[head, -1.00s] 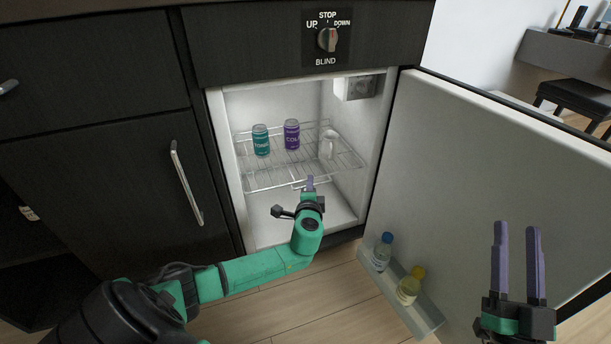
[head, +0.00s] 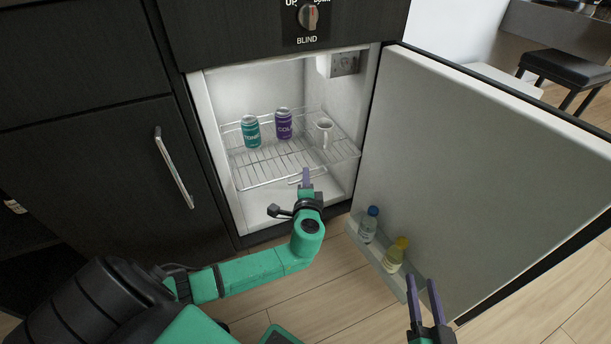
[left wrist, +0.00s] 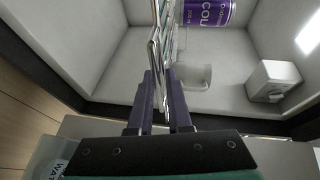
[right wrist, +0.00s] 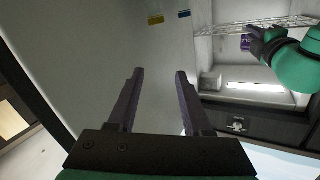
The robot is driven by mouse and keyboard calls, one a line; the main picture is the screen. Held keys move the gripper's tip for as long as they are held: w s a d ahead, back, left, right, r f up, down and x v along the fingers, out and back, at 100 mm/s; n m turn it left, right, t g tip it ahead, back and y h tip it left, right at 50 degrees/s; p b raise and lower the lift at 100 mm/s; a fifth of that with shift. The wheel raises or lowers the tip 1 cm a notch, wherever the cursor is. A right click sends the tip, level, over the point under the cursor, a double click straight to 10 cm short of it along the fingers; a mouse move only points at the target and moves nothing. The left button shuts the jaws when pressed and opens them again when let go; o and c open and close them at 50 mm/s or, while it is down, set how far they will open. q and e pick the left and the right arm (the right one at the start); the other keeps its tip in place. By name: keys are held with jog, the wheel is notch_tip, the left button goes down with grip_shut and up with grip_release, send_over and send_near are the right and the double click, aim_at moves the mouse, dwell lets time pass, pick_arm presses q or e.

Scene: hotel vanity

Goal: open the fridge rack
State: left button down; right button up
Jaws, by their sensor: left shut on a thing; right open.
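The fridge rack (head: 262,170) is a silver wire shelf inside the open fridge, low in its opening. It carries a teal can (head: 251,131), a purple cola can (head: 284,123) and a white mug (head: 323,132). My left gripper (head: 306,178) is at the rack's front edge, shut on its wire. In the left wrist view the rack's wire (left wrist: 155,48) runs edge-on to between the fingers (left wrist: 160,98). My right gripper (head: 422,300) is open and empty, in front of the fridge door. Its parted fingers (right wrist: 158,90) show in the right wrist view.
The fridge door (head: 470,160) stands wide open at the right. Its low door shelf (head: 392,280) holds a blue-capped bottle (head: 369,224) and a yellow-capped bottle (head: 396,254). A dark cabinet (head: 100,180) with a metal handle is at the left. The wooden floor (head: 310,295) ahead is clear.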

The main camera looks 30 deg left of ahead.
pick_arm(q)
jog(key=shift+s+f, duration=0.1)
jog(key=shift+f, duration=0.3)
jog(key=c, duration=1)
grip_release()
jog(key=shift+o, duration=0.2)
jog(key=shift+r, duration=0.1)
jog(key=shift+r, duration=0.1)
